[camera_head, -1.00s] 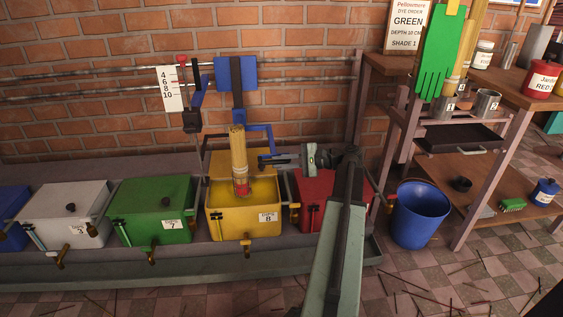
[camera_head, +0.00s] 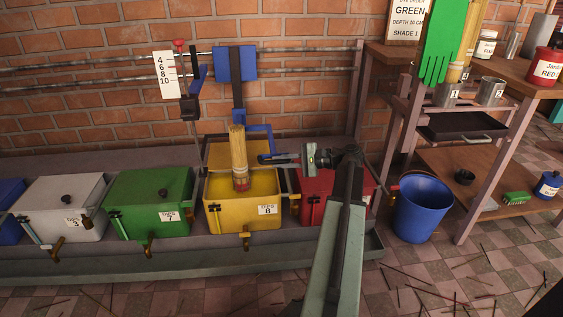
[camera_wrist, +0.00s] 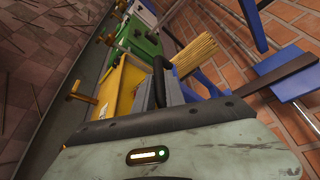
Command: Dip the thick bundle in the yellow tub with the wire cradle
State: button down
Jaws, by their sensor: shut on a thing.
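The yellow tub (camera_head: 228,216), labelled 8, stands open with its lid raised behind it. The thick bundle (camera_head: 238,150) of tan sticks stands in it, slightly tilted, with its reddish lower end (camera_head: 241,184) at the yellow liquid. My gripper (camera_head: 264,159) is just right of the bundle, above the tub's right side. In the wrist view its fingers (camera_wrist: 162,92) are shut on a dark curved handle (camera_wrist: 158,70), seemingly the wire cradle's, with the bundle (camera_wrist: 196,54) beyond it. The rest of the cradle cannot be made out.
The closed green tub (camera_head: 150,205) and red tub (camera_head: 315,195) flank the yellow one. A blue carriage (camera_head: 236,65) on wall rails hangs above, beside a depth scale (camera_head: 165,75). A blue bucket (camera_head: 422,208) and a shelf rack (camera_head: 480,165) stand right.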

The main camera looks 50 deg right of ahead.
jog(key=c, duration=1.4)
grip_release()
jog(key=shift+d, duration=0.1)
jog(key=p+v, duration=0.1)
jog(key=v, duration=0.6)
jog(key=shift+s+p, duration=0.35)
jog(key=shift+s, duration=0.05)
jog(key=shift+d, duration=0.15)
